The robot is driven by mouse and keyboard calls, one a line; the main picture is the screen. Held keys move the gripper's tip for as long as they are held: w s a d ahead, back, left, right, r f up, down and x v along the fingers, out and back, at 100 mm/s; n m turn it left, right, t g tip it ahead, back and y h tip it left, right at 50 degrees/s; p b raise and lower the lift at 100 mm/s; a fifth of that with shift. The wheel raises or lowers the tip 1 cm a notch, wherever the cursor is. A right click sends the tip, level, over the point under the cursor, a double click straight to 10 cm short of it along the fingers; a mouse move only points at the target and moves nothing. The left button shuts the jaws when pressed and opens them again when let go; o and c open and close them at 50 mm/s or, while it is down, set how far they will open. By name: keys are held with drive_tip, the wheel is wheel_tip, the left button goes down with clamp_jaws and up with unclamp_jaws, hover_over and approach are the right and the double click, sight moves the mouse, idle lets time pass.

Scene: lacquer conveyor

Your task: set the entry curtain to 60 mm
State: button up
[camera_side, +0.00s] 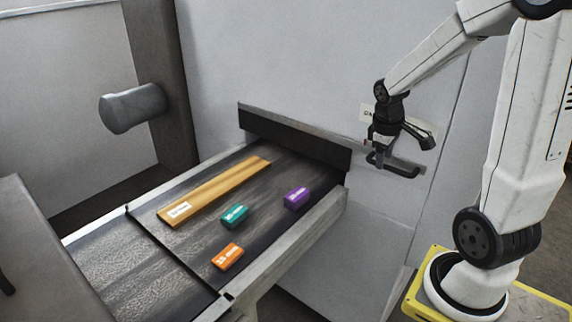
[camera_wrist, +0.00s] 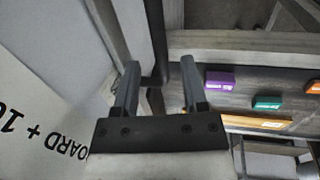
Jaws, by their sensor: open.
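The entry curtain (camera_side: 294,138) is a dark panel across the far end of the conveyor, low over the belt. A dark handle bar (camera_side: 404,169) sticks out from the grey wall to its right. My gripper (camera_side: 381,152) is open at this handle, pointing down. In the wrist view my gripper (camera_wrist: 160,66) has its two fingers apart, with the dark bar (camera_wrist: 156,40) showing between them; I cannot tell whether they touch it. An orange block (camera_side: 227,257), a teal block (camera_side: 234,217) and a purple block (camera_side: 297,198) lie on the belt, each with small white print.
A yellow-brown board (camera_side: 215,190) with a white label lies lengthwise on the belt (camera_side: 170,265). A white sign (camera_wrist: 35,120) on the wall beside the handle reads partly "OARD + 10". A grey cylinder (camera_side: 132,108) juts out at left. The belt's near part is bare.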

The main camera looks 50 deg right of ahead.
wheel_tip(320, 180, up, 7)
drive_tip(key=a, duration=0.1)
drive_tip(key=shift+a, duration=0.15)
idle(0.5)
drive_tip(key=w+a+f+t+y, duration=0.1)
drive_tip(key=a+f, duration=0.5)
drive_tip(key=a, duration=0.4)
drive_tip(key=w+a+f+t+y, duration=0.1)
drive_tip(key=a+f, duration=0.5)
drive_tip(key=a, duration=0.4)
drive_tip(key=shift+w+f+t, duration=0.15)
drive_tip(key=shift+w+t, duration=0.15)
